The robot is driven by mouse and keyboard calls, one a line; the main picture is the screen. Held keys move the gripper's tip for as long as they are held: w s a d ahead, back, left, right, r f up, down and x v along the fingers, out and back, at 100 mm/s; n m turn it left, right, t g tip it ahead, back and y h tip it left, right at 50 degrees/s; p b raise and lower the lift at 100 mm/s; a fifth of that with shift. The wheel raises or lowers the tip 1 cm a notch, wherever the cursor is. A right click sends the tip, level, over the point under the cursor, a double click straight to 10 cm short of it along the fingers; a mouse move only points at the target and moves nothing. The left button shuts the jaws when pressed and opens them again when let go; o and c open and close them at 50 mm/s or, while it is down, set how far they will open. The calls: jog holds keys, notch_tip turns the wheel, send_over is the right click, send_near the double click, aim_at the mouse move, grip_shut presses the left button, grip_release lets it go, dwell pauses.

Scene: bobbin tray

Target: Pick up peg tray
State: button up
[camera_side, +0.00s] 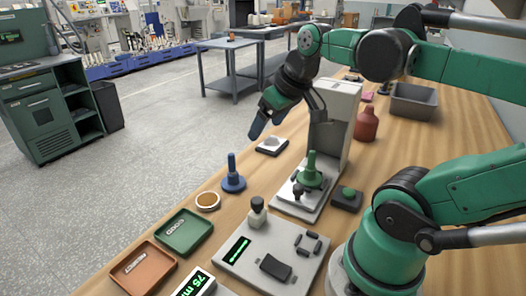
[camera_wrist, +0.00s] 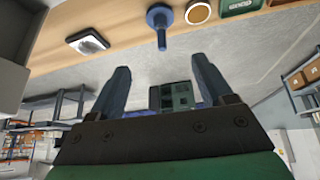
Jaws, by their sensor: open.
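No piece is clearly marked as the peg tray. A blue upright peg on a round base (camera_side: 233,176) stands on the wooden table; it also shows at the top of the wrist view (camera_wrist: 161,22). A green peg (camera_side: 311,172) stands on a light plate in front of a grey machine. A green tray (camera_side: 185,232) with a GOOD label and a brown tray (camera_side: 143,270) lie near the table's left edge. My gripper (camera_side: 268,116) is open and empty, raised above the table's far left edge. Its two fingers are apart in the wrist view (camera_wrist: 163,84).
The grey upright machine (camera_side: 334,118) stands close to my gripper. A brown-topped ring (camera_side: 208,201), a grey control panel (camera_side: 272,250), a red bottle (camera_side: 367,124) and a grey bin (camera_side: 413,101) are also on the table.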

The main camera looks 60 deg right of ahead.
jog(key=s+d+m+g, duration=0.1)
jog(key=s+d+m, duration=0.1)
jog(key=s+d, duration=0.7)
send_over(314, 165)
jog(key=s, duration=0.2)
jog(key=f, duration=0.8)
jog(key=shift+w+a+f, duration=0.15)
jog(key=shift+a+f, duration=0.1)
jog(key=shift+f, duration=0.5)
jog(key=shift+x, duration=2.75)
grip_shut()
